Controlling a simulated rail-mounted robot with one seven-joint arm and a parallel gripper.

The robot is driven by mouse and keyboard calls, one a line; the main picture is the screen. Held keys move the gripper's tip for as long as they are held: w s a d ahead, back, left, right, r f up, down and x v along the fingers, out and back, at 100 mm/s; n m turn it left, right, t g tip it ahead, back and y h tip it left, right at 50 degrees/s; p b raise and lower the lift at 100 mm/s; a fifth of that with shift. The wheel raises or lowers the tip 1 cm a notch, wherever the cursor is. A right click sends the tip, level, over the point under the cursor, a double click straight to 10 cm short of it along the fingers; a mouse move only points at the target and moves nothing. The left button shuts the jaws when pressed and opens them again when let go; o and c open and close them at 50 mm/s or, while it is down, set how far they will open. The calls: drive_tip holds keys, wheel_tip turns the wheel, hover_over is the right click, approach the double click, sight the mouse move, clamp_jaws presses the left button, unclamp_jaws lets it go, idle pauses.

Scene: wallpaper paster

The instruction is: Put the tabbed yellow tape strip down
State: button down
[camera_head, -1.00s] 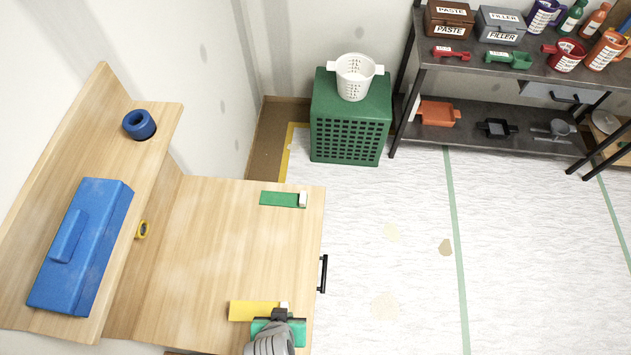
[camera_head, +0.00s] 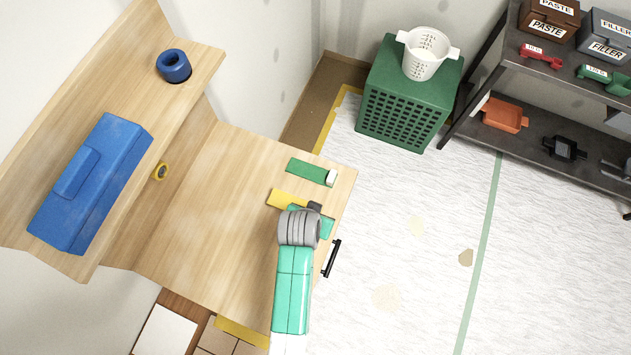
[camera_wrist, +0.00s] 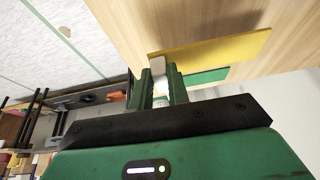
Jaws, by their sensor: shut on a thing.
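The yellow tape strip (camera_head: 287,198) shows beyond my gripper (camera_head: 316,207) over the wooden tabletop. In the wrist view the strip (camera_wrist: 215,47) reaches out to the right from my gripper (camera_wrist: 159,75). Its pale tab (camera_wrist: 158,64) is between the two fingers, which are shut on it. A soft shadow lies on the wood apart from the strip, so it appears held above the surface. My wrist hides the tab end in the head view. A green strip with a white tab (camera_head: 308,171) lies just beyond the yellow one; it also shows in the wrist view (camera_wrist: 205,77).
A blue toolbox (camera_head: 90,185) and a blue roll (camera_head: 173,66) sit on the raised shelf. The tabletop (camera_head: 220,215) left of the strips is clear. A black handle (camera_head: 332,258) juts from its right edge.

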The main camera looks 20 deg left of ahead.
drive_tip(key=shift+w+f, duration=0.15)
drive_tip(key=shift+w, duration=0.75)
drive_tip(key=shift+w+f, duration=0.15)
drive_tip(key=shift+f, duration=0.75)
drive_tip(key=shift+w+f, duration=0.1)
drive_tip(key=shift+f, duration=0.75)
drive_tip(key=shift+f+b, duration=0.15)
drive_tip(key=shift+b, duration=0.2)
drive_tip(key=c, duration=1.3)
unclamp_jaws()
drive_tip(key=shift+c, duration=0.2)
drive_tip(key=p+v, duration=0.2)
drive_tip(key=v, duration=1)
